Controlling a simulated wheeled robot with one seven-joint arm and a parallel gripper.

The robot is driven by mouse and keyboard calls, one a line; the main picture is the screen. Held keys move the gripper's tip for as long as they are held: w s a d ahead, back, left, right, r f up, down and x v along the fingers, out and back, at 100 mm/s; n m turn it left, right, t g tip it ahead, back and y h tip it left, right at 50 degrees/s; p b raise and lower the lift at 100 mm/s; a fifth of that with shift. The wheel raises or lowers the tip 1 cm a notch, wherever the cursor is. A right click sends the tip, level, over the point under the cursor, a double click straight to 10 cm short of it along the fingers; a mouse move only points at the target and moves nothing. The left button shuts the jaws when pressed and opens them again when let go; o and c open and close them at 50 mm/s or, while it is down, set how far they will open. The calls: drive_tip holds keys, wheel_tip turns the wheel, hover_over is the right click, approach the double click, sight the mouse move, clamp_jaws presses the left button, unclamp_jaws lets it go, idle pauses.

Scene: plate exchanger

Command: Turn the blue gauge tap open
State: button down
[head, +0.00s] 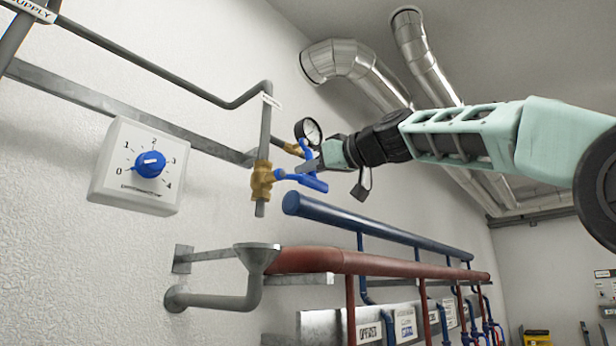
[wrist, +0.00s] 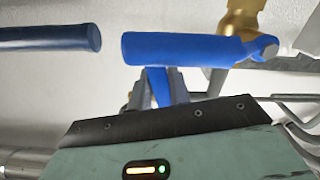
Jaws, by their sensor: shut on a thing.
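The blue gauge tap (head: 304,149) is a small blue lever beside a brass fitting (head: 292,148), just below the round pressure gauge (head: 309,131). My gripper (head: 310,164) reaches in from the right, with its fingers shut on the tap. In the wrist view, a blue piece (wrist: 160,85) shows between my grey fingers (wrist: 162,90); the rest of the tap is hidden. A larger blue lever handle (head: 302,181) sits just below on a brass valve (head: 262,179). That handle fills the upper middle of the wrist view (wrist: 185,48), close beyond my fingers.
A grey vertical pipe (head: 265,132) carries the valve. A white dial box (head: 141,166) with a blue knob is on the wall at left. A dark blue pipe (head: 375,226) and a red pipe (head: 385,263) run below my gripper. Silver ducts (head: 350,65) are above.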

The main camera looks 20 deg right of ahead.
drive_tip(key=w+d+r+n+p, duration=0.1)
drive_tip(key=d+r+n, duration=0.3)
drive_tip(key=n, duration=1.1)
drive_tip(key=shift+w+r, duration=0.6)
drive_tip(key=shift+r, duration=0.35)
drive_tip(key=c, duration=1.3)
unclamp_jaws()
drive_tip(key=shift+s, duration=0.1)
drive_tip(key=b+v, duration=0.5)
drive_tip(key=v, duration=1.2)
drive_tip(key=shift+b, duration=0.3)
drive_tip(key=shift+s+r, duration=0.1)
